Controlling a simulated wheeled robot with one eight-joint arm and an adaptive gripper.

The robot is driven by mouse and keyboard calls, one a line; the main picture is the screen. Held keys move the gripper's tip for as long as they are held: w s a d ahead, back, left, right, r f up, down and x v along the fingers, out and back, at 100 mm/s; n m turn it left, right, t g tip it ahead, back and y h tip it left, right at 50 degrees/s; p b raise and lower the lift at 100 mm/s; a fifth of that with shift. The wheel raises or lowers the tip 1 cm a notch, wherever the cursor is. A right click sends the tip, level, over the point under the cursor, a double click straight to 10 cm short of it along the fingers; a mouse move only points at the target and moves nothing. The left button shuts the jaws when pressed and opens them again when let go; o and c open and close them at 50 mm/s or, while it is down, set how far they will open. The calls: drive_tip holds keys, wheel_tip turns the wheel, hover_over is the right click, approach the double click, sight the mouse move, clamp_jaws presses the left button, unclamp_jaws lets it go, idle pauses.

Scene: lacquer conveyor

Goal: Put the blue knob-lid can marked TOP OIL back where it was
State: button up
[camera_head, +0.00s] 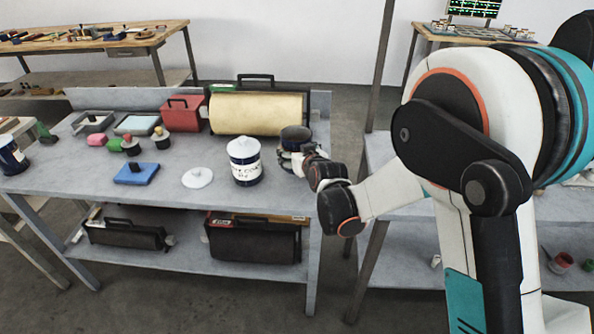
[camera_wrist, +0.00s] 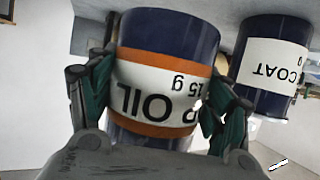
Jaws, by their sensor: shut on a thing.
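A dark blue can (camera_head: 295,133) stands upright near the right end of the grey workbench. In the wrist view the can (camera_wrist: 170,35) has a white label with orange bands, and "P OIL" and "15 g" show upside down. My gripper (camera_head: 299,156) is shut on this can, with one finger on each side of its body in the wrist view (camera_wrist: 160,88). Its top looks dark in the head view, and I see no knob there. I cannot tell whether its base touches the bench. A loose white knob lid (camera_head: 198,178) lies on the bench farther left.
A blue can with a white lid (camera_head: 245,167) stands close to the left of the held can; its label reads "COAT" in the wrist view (camera_wrist: 272,62). A yellow roll (camera_head: 256,114) and red box (camera_head: 184,114) are behind. A blue pad (camera_head: 136,173) lies left. Another can (camera_head: 12,157) is far left.

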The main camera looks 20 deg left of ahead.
drive_tip(key=shift+f+b, duration=0.95)
drive_tip(key=shift+f, duration=1.6)
drive_tip(key=shift+r, duration=0.1)
drive_tip(key=o, duration=1.4)
drive_tip(key=shift+s+d+r, duration=0.2)
drive_tip(key=shift+s, duration=0.1)
drive_tip(key=p+v, duration=0.4)
drive_tip(key=v, duration=0.7)
